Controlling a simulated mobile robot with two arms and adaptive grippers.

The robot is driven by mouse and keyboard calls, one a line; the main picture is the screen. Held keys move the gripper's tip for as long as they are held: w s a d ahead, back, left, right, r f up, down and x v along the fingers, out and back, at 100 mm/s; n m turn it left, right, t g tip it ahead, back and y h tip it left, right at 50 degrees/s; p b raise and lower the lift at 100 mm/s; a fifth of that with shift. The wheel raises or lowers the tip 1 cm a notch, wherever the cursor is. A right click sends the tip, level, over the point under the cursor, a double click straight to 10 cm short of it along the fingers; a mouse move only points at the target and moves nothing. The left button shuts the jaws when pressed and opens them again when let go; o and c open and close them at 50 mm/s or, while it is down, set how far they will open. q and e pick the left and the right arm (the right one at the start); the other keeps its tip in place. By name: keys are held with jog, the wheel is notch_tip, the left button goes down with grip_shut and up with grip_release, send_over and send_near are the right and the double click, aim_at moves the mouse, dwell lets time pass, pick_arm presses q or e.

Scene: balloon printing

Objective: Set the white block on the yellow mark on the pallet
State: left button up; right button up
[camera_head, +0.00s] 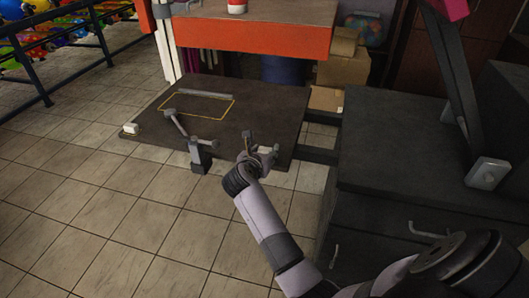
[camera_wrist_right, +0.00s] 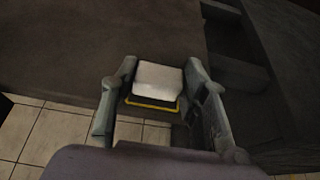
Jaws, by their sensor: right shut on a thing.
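My right gripper (camera_head: 262,152) is over the near right edge of the dark pallet (camera_head: 262,105). In the right wrist view its two fingers (camera_wrist_right: 160,85) are shut on the white block (camera_wrist_right: 158,78), one finger on each side. A yellow line (camera_wrist_right: 152,104) shows along the near side of the block, close to the pallet's edge. I cannot tell whether the block touches the pallet. In the head view the fingers largely hide the block. My left gripper is not in view.
A second white block (camera_head: 131,129) sits at the pallet's left corner. A larger yellow outline (camera_head: 191,117) and a grey bar (camera_head: 205,94) lie on the pallet. A grey lever (camera_head: 198,150) stands at its near edge. A dark cabinet (camera_head: 425,160) is at right; tiled floor lies in front.

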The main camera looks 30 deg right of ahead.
jog(key=shift+f, duration=0.2)
jog(key=o, duration=1.1)
jog(key=shift+c, duration=0.2)
jog(key=shift+a+r, duration=0.1)
jog(key=shift+r, duration=0.2)
jog(key=p+v, duration=0.3)
jog(key=v, duration=0.4)
jog(key=shift+s, duration=0.2)
jog(key=shift+a+f, duration=0.1)
jog(key=shift+f, duration=0.05)
